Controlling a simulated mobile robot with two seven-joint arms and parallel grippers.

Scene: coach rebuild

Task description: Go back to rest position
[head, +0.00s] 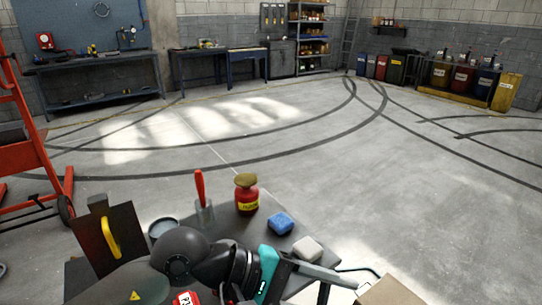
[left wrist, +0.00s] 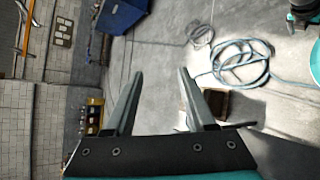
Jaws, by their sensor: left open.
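My left gripper (head: 340,286) is at the bottom middle of the head view, at the end of my dark arm with a teal band. Its two fingers are apart and point to the right, with nothing seen between them. The left wrist view shows the same open fingers (left wrist: 160,74) spread over distant floor. My left arm crosses in front of the near edge of a dark work table (head: 228,228) and hides part of it. My right gripper is in neither view.
On the table are a red can (head: 246,197), a blue sponge (head: 281,223), a pale block (head: 308,249), a red-handled tool (head: 200,188) and a dark board with yellow handle (head: 109,238). A cardboard box (head: 390,292) is at lower right. An orange frame (head: 25,150) stands left. The floor beyond is clear.

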